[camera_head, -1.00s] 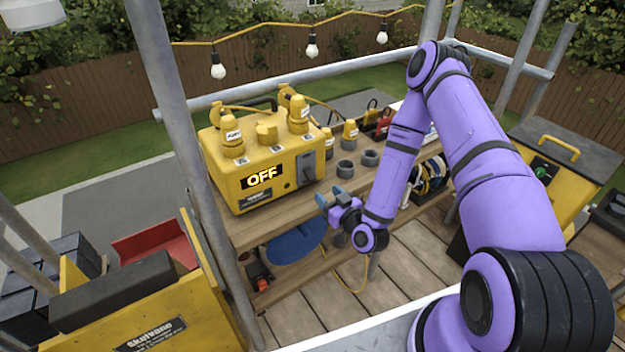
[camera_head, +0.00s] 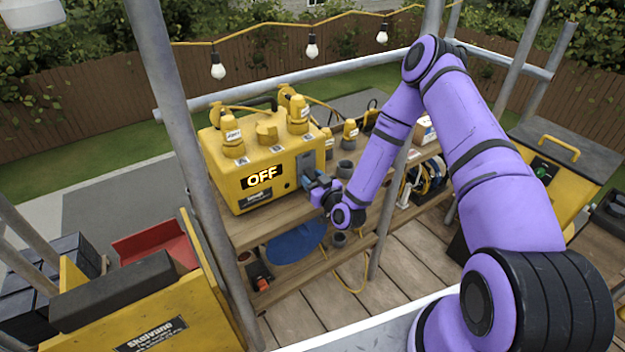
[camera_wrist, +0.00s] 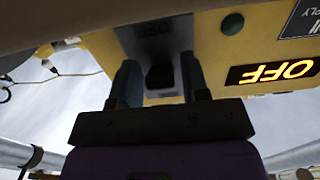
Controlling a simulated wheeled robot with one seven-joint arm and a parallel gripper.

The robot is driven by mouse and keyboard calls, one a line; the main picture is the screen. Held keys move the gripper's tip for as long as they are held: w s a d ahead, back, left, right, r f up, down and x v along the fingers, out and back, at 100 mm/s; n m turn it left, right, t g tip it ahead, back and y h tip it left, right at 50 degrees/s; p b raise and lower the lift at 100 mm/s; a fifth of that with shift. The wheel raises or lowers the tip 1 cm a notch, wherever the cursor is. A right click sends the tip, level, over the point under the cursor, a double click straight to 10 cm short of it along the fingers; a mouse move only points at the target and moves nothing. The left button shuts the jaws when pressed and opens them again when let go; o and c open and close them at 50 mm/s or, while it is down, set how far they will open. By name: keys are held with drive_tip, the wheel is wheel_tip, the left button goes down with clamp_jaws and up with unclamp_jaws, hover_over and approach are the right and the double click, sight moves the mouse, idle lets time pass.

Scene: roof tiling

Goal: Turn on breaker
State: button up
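The yellow breaker box (camera_head: 225,175) stands on the wooden bench, and its lit display (camera_head: 262,178) reads OFF. The display also shows upside down in the wrist view (camera_wrist: 272,72). The grey switch panel (camera_head: 306,162) is on the right of the box's front face. My gripper (camera_head: 312,182) is right in front of this panel. In the wrist view my gripper (camera_wrist: 158,82) has its two fingers apart, with the dark switch lever (camera_wrist: 160,76) showing between them. Whether the fingers touch the lever cannot be told.
Yellow plugs (camera_head: 298,115) and cables stand on top of the box. Grey cups (camera_head: 346,169) sit on the bench to the right. A scaffold pole (camera_head: 185,150) rises left of the box. A blue disc (camera_head: 297,243) lies on the lower shelf.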

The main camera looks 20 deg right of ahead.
sight(310, 173)
drive_tip(key=c, duration=0.6)
drive_tip(key=shift+r, duration=0.1)
drive_tip(key=g, duration=0.1)
drive_tip(key=r+g+h, duration=0.1)
drive_tip(key=g, duration=0.1)
drive_tip(key=r+g, duration=0.1)
drive_tip(key=g, duration=0.1)
drive_tip(key=shift+s, duration=0.25)
drive_tip(key=g, duration=0.2)
drive_tip(key=r+g+h, duration=0.1)
drive_tip(key=g, duration=0.1)
drive_tip(key=shift+w+r, duration=0.1)
drive_tip(key=shift+w, duration=0.05)
drive_tip(key=shift+w+r+g+h, duration=0.15)
drive_tip(key=shift+g+h, duration=0.1)
drive_tip(key=shift+g, duration=0.35)
drive_tip(key=shift+s+r+g+h, duration=0.1)
drive_tip(key=shift+g+h, duration=0.15)
drive_tip(key=shift+g, duration=0.35)
drive_tip(key=o, duration=0.9)
